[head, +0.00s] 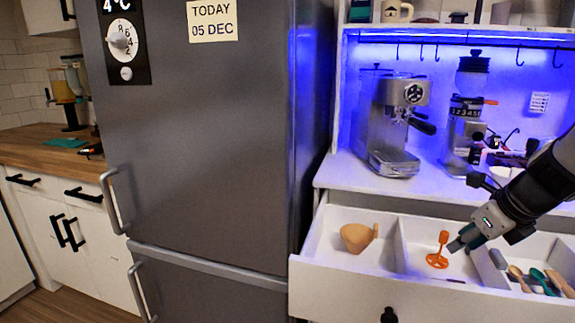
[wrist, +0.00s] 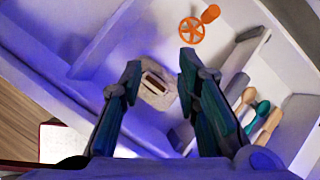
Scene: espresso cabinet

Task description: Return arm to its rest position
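My gripper (head: 460,242) is over the middle compartment of the open white drawer (head: 376,284), beside the orange tool (head: 438,252). In the wrist view the gripper's two dark fingers (wrist: 160,64) are spread apart, with nothing clearly held. A small pale item with a dark reddish slot (wrist: 157,86) shows between and below them; I cannot tell what it is or how far below. The orange tool also shows in the wrist view (wrist: 192,30), ahead of the fingers. The arm comes in from the right edge of the head view.
A tan cup-like item (head: 356,238) lies in the left compartment. Spoons (head: 541,280) lie in the right one. Low dividers separate them. An espresso machine (head: 391,126) and a grinder (head: 465,125) stand on the counter behind. A tall grey fridge (head: 205,140) stands left of the drawer.

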